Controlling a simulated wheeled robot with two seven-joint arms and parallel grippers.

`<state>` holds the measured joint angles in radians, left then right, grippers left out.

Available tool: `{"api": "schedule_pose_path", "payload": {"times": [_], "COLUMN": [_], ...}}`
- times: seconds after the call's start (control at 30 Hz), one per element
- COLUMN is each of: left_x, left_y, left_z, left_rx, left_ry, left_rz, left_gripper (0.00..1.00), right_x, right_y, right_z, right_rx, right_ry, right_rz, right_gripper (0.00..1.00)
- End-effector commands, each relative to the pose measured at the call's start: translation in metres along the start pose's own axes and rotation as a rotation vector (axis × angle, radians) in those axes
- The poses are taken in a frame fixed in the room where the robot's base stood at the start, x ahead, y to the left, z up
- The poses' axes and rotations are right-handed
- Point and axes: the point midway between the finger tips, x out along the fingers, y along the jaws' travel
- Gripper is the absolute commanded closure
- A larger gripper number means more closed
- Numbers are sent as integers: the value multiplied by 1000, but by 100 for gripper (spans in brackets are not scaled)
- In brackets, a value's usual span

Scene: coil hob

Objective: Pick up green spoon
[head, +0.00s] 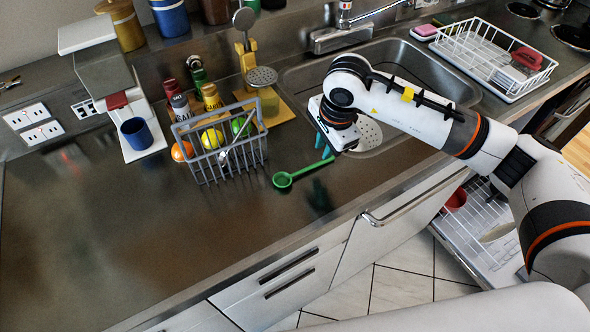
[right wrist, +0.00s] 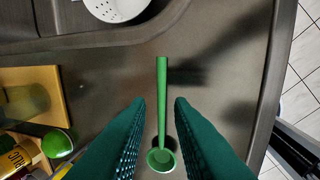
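The green spoon (head: 303,172) lies on the dark metal counter (head: 190,225), right of the grey wire basket and in front of the sink. Its bowl is at the left end and its handle points up and right. My right gripper (head: 323,146) is above the counter by the handle end. In the right wrist view the spoon (right wrist: 162,90) shows between the two green fingers of my right gripper (right wrist: 160,104), with a gap on either side. The fingers are open and empty. Whether they are down at spoon height is hard to tell. My left gripper is out of view.
The sink (head: 420,65) is behind my arm. The counter at front left is clear.

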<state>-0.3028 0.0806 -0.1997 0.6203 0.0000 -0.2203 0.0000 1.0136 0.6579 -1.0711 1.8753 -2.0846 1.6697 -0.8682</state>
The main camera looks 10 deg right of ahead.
Motion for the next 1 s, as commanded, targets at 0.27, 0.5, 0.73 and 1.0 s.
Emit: {"api": "schedule_pose_path", "payload": {"times": [0.27,0.5,0.73,1.0], "left_x": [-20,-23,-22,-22], "left_y": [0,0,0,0], "left_z": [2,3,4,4], "left_rx": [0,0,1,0], "left_ry": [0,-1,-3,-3], "left_rz": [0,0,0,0], "left_gripper": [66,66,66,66], "right_x": [29,54,55,55], "right_y": [-2,-2,-2,-2], "right_z": [-1,-1,-1,-1], "right_rx": [1,0,0,0], "right_ry": [3,3,2,2], "right_rz": [-5,1,1,2], "right_gripper": [80,80,85,100]}}
